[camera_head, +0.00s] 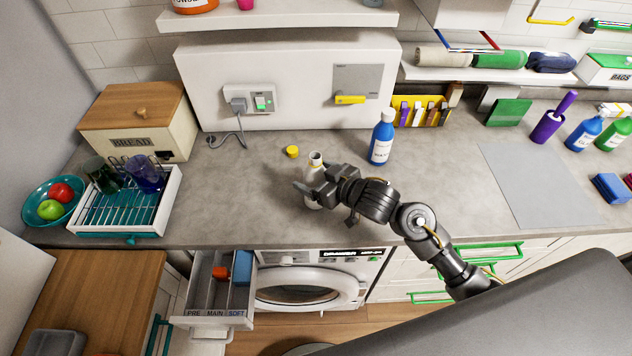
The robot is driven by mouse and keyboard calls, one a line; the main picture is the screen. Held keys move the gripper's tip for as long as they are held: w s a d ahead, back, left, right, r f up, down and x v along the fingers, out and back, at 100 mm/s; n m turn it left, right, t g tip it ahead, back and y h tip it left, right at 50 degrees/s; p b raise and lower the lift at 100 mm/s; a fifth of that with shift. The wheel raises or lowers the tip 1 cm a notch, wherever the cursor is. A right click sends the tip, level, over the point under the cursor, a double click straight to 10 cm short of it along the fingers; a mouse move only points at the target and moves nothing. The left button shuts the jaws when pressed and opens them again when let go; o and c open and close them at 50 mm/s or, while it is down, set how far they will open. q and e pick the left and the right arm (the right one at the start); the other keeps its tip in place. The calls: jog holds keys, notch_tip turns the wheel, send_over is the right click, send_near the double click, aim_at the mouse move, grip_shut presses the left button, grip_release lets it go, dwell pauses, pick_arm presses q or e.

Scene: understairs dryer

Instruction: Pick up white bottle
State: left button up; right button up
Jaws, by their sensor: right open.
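The white bottle (315,160) stands upright on the grey counter, with its open-looking neck and upper part showing. My right gripper (312,192) reaches in from the right, with its jaws open at the bottle's body. The gripper hides part of the bottle, and I cannot tell whether the fingers touch it. A small yellow cap (292,151) lies on the counter just behind and left of the bottle. My left gripper is not in view.
A blue bottle (381,138) stands behind my right wrist. A dish rack (128,205) with cups, a teal fruit bowl (53,203) and a bread box (140,118) are at left. Below, a detergent drawer (214,290) stands open beside the washing machine (310,285).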

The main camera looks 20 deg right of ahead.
jog(key=shift+x, duration=1.1)
jog(key=shift+s, duration=0.1)
jog(key=shift+r, duration=0.1)
jog(key=c, duration=1.3)
